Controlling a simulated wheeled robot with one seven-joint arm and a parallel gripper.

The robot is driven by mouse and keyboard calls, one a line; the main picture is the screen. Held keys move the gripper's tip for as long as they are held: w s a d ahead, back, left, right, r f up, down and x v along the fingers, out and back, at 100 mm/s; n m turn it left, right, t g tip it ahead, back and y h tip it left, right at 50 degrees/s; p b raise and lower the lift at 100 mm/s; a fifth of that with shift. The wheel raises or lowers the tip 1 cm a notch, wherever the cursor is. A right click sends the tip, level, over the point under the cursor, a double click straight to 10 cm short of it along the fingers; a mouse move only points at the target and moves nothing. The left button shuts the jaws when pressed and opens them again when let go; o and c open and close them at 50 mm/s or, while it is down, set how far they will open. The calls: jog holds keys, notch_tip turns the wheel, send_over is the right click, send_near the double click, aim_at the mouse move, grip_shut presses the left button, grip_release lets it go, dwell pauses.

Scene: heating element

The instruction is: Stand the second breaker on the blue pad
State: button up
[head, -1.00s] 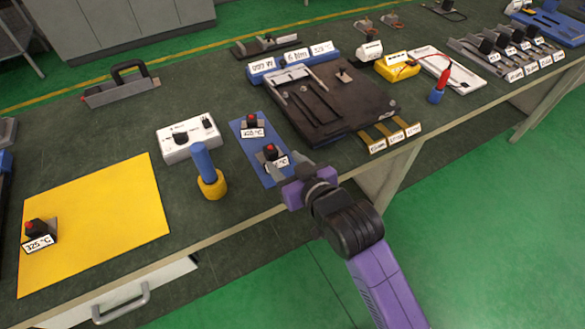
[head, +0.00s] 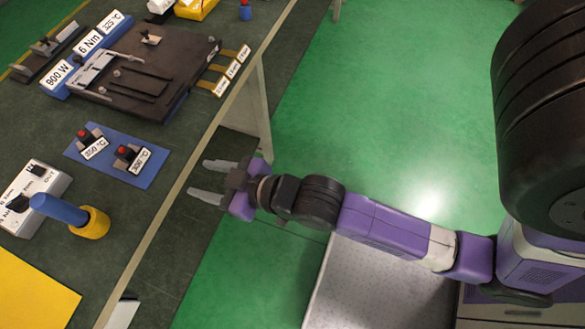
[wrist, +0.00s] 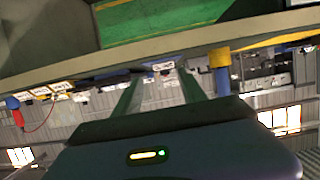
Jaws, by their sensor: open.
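The blue pad (head: 152,178) lies on the dark bench top. Two black breakers with red buttons and white labels stand on it: the rear breaker (head: 88,137) and the front breaker (head: 125,153), the latter closer to the bench edge. Both look upright and apart from each other. My gripper (head: 197,177) is open and empty beside the bench's front edge, to the right of the pad and touching neither breaker. Its two fingers (wrist: 158,82) also show in the wrist view with nothing between them. The breakers are not clearly made out in the wrist view.
The yellow mat (head: 30,295) is partly cut off. Green floor lies right of the bench.

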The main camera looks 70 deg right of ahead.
jog(key=s+f+v, duration=0.1)
jog(key=f+v, duration=0.1)
jog(key=v, duration=2)
jog(key=shift+a+f+t, duration=0.15)
jog(key=shift+a+t, duration=0.05)
jog(key=shift+t, duration=0.2)
